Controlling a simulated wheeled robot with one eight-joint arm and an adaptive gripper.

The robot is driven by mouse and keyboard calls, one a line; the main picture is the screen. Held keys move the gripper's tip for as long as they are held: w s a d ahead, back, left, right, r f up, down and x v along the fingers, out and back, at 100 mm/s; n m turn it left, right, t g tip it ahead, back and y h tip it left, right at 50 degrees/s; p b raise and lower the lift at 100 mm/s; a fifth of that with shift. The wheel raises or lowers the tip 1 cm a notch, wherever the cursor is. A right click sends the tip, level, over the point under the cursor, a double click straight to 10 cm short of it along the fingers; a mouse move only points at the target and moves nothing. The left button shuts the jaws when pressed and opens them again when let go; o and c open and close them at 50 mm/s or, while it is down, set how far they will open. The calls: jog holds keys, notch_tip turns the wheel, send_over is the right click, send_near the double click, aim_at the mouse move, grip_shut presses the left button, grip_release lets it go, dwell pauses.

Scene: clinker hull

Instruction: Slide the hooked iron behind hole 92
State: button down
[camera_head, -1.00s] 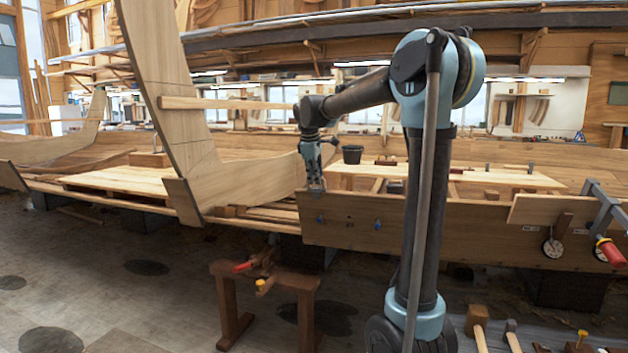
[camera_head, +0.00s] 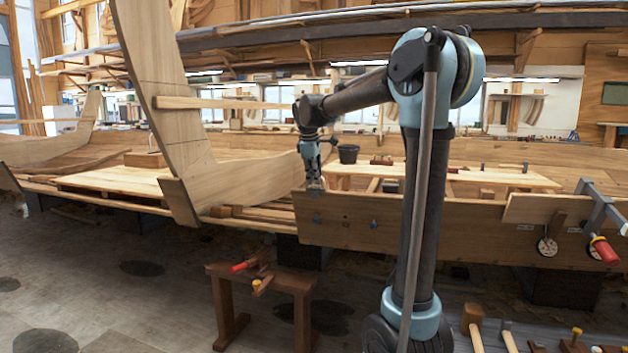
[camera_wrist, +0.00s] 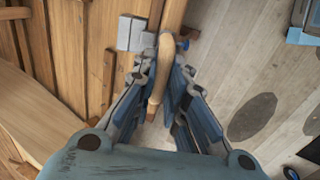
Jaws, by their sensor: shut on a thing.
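My gripper (camera_wrist: 162,92) is shut on the tan wooden handle (camera_wrist: 160,68) of the hooked iron. A grey metal block (camera_wrist: 131,34), which looks like the iron's head, lies at the far end of the handle, beside the plank's top edge. In the head view my gripper (camera_head: 315,182) points down at the top edge of the hull plank (camera_head: 340,231), near its left end. The iron is too small to make out there. Small blue spots (camera_head: 373,224) show on the plank's outer face. No hole number can be read, so I cannot tell which is hole 92.
A clamp with a red handle (camera_head: 605,250) grips the plank at the right. A wooden trestle (camera_head: 262,280) with red and yellow-ended tools stands on the floor in front. A dark bucket (camera_head: 348,153) is behind the plank. Mallets (camera_head: 472,318) lie at the lower right.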

jog(key=c, duration=1.5)
grip_release()
jog(key=shift+c, duration=0.2)
jog(key=shift+r, duration=4.05)
